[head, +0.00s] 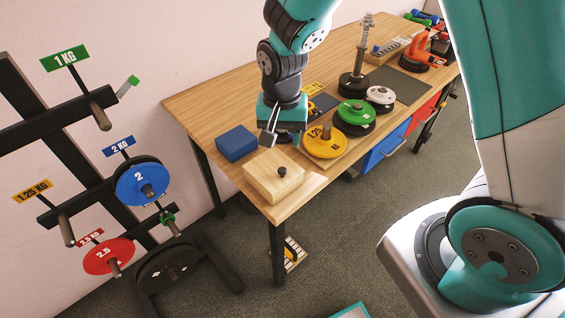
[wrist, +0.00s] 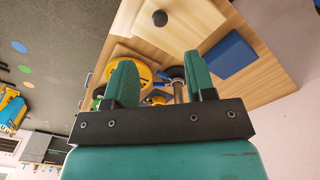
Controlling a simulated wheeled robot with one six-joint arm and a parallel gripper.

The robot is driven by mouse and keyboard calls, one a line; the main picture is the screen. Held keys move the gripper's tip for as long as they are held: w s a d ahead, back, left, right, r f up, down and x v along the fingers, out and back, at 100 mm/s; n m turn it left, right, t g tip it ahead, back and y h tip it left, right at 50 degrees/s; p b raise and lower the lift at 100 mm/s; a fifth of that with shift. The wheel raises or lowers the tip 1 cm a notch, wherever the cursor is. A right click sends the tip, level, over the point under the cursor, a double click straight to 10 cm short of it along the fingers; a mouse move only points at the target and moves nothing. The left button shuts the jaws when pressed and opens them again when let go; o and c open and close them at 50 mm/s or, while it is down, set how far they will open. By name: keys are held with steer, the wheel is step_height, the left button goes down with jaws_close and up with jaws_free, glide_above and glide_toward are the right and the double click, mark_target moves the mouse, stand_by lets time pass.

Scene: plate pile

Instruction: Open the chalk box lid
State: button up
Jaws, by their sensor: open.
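The chalk box (head: 268,188) is a pale wooden box at the table's near left corner. Its flat lid (head: 275,169) lies on top, with a dark round knob (head: 282,171) near one edge; it looks closed. In the wrist view the box (wrist: 192,18) is at the top, with the knob (wrist: 160,18) facing me. My gripper (head: 284,140) is above the table just behind the box, apart from it. In the wrist view my gripper (wrist: 161,75) has its two teal fingers spread with nothing held between them.
A blue block (head: 236,143) lies left of my gripper. A yellow weight plate (head: 324,141) lies close to its right, with green (head: 355,110) and white (head: 380,96) plates beyond. A weight rack (head: 110,200) with blue and red plates stands left of the table.

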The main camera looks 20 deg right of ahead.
mark_target(283, 169)
step_height(283, 169, down, 10)
steer(key=shift+f+p, duration=0.15)
steer(key=shift+p, duration=0.55)
jaws_close()
